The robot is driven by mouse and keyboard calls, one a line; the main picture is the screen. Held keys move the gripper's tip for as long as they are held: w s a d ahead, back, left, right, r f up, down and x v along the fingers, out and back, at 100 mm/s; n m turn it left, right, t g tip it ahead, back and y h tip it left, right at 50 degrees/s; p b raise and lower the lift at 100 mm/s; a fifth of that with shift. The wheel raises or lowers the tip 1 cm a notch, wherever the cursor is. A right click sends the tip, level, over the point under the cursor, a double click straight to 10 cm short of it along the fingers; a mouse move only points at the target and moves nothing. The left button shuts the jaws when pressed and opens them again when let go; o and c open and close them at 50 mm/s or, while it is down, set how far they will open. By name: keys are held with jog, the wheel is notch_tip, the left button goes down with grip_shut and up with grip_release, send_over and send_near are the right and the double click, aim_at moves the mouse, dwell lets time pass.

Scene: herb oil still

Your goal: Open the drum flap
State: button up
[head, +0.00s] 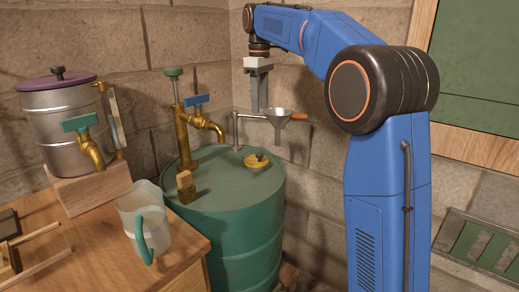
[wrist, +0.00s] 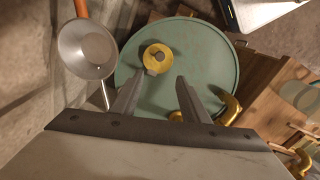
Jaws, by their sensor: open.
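The green drum (head: 222,200) stands in the corner beside the wooden table. On its top, toward the right, is a round yellow flap (head: 257,165) with a small dark knob; it looks closed. My gripper (head: 259,108) points down above the drum, clear of the flap. Its fingers (wrist: 156,84) are apart with nothing between them.
A pitcher (head: 144,219) and a metal pot (head: 68,125) are at left. Stone walls stand behind.

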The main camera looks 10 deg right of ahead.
aim_at(260, 154)
notch_tip(260, 154, down, 17)
jog(key=shift+f, duration=0.2)
dwell(0.5)
jog(key=shift+c, duration=0.5)
grip_shut()
